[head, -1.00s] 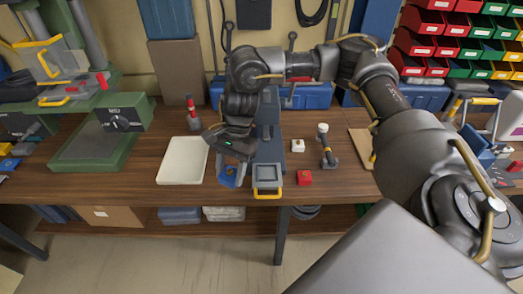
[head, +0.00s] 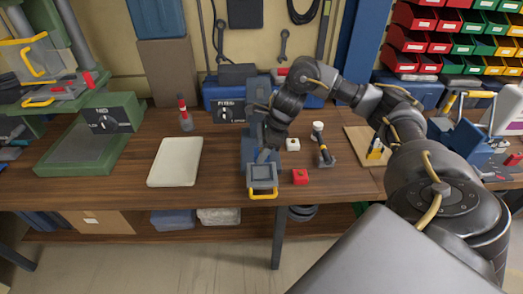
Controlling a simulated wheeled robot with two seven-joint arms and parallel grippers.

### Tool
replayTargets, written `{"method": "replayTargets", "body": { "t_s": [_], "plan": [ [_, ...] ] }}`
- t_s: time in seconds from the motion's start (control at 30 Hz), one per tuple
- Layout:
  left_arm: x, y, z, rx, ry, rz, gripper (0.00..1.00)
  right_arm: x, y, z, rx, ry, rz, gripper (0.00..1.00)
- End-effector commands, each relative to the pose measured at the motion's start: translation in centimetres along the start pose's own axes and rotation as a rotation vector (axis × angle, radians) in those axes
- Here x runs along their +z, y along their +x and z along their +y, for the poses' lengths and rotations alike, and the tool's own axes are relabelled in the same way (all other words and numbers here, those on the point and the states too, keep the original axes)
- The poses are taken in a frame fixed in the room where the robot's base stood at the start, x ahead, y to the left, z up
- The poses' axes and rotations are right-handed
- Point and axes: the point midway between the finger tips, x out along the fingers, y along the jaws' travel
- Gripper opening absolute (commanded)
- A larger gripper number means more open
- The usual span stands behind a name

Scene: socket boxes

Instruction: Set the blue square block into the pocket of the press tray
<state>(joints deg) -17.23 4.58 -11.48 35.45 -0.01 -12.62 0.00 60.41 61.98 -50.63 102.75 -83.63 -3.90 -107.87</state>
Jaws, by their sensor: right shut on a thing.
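The press tray (head: 262,190) is a grey square tray with a yellow handle at the front of the small blue press (head: 250,147). My right gripper (head: 264,157) points down at the tray's back edge, in front of the press column. It is shut on the blue square block, which is mostly hidden by the gripper and hard to tell apart from the blue-grey press. I cannot tell whether the block touches the tray. My left gripper is not in view.
A red block (head: 300,177) and a white block (head: 293,144) lie right of the press, near a tool with a white top (head: 321,144). An empty cream tray (head: 175,162) lies to the left. A green machine (head: 90,140) stands further left. The table's front edge is close.

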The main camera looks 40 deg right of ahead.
Motion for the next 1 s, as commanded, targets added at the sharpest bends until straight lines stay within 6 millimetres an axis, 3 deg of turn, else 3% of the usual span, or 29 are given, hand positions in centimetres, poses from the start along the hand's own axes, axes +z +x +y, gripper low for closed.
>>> {"method": "replayTargets", "body": {
  "t_s": [0.6, 1.0],
  "plan": [
    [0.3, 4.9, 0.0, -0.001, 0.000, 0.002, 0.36, -2.1, 5.1, 0.1, 0.001, -0.002, 0.000, 0.20],
    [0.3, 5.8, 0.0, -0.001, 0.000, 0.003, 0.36, -2.5, 6.2, 0.1, 0.001, -0.002, -0.001, 0.20]
  ]
}}
